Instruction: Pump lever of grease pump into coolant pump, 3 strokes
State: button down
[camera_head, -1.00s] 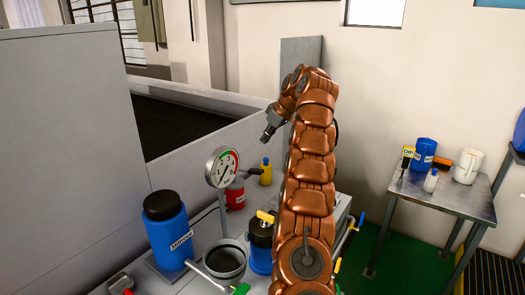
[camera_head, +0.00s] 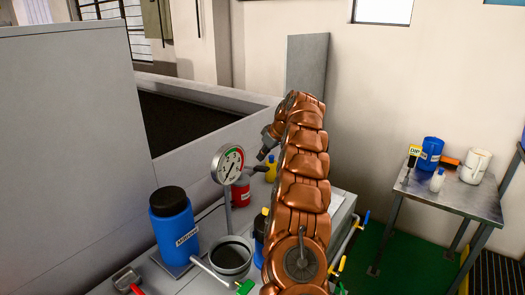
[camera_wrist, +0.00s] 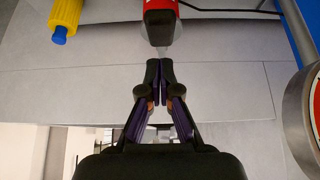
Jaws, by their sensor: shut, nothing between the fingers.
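My gripper (camera_head: 263,153) is shut and empty above the bench, behind the gauge. In the wrist view my gripper (camera_wrist: 159,70) has its fingertips together, with a red body with a black end (camera_wrist: 160,22) just beyond them. I cannot tell whether they touch it. In the head view a small red can (camera_head: 241,193) stands behind the gauge post, with a dark lever-like part (camera_head: 259,169) beside its top. It may be the grease pump, but I cannot read a label. I cannot make out which thing is the coolant pump.
A round gauge (camera_head: 228,164) stands on a post; its rim (camera_wrist: 306,108) is close at right in the wrist view. A side table (camera_head: 461,199) stands right.

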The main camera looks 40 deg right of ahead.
jog(key=shift+s+d+f+p, duration=0.1)
jog(key=shift+s+f+p, duration=0.1)
jog(key=shift+f, duration=0.35)
jog(key=shift+s+f+p, duration=0.1)
jog(key=shift+f+p, duration=0.05)
jog(key=shift+f, duration=0.4)
jog(key=shift+f+b, duration=0.2)
jog(key=shift+b, duration=0.2)
